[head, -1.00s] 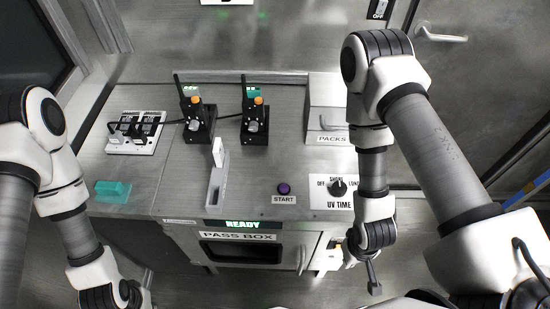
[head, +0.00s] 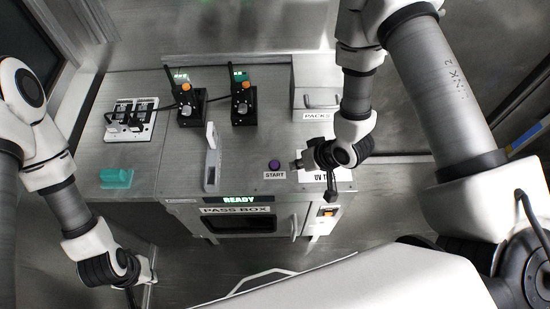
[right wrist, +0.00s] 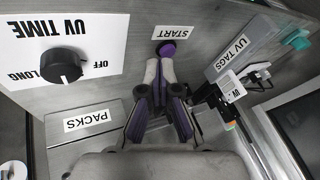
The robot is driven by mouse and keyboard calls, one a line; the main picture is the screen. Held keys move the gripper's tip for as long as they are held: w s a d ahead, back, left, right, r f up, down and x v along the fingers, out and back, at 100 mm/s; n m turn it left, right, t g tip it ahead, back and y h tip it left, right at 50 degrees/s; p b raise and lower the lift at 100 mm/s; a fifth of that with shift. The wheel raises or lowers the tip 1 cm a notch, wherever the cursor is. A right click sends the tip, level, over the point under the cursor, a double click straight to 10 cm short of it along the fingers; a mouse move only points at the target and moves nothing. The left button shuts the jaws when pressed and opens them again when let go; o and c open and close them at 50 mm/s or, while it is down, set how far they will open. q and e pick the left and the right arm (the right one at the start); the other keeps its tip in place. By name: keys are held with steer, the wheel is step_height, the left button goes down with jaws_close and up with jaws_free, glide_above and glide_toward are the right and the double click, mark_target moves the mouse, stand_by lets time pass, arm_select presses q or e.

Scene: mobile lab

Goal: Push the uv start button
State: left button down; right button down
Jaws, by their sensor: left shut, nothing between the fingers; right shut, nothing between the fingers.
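The purple start button (head: 274,165) sits on the metal counter top above a START label (head: 275,175). It also shows in the right wrist view (right wrist: 167,49), just beyond my fingertips. My right gripper (head: 298,164) is shut and empty, just right of the button in the head view. In the right wrist view its closed fingertips (right wrist: 158,62) point at the button; whether they touch it I cannot tell. My left gripper (head: 138,298) is low at the left, away from the counter top, and partly cut off by the lower edge.
The UV TIME dial (right wrist: 61,66) is beside the button, partly hidden by my right arm in the head view. Two radios (head: 243,104) stand behind, with a PACKS box (head: 316,90) to the right. A READY display (head: 238,199) is on the pass box front.

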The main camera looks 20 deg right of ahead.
mark_target(277, 164)
steer(key=w+a+r+t+y, duration=0.1)
steer(key=w+a+r+y, duration=0.1)
steer(key=w+a+r, duration=0.2)
step_height(277, 164, up, 2)
steer(key=shift+w+n+y, duration=0.3)
steer(key=shift+w+n, duration=0.1)
steer(key=shift+w, duration=0.25)
step_height(277, 164, down, 8)
steer(key=b, duration=0.6)
steer(key=shift+w+b, duration=0.1)
steer(key=shift+b, duration=0.3)
steer(key=shift+f, duration=0.45)
steer(key=shift+f+b, duration=0.15)
steer(key=shift+b, duration=0.15)
steer(key=shift+f, duration=0.3)
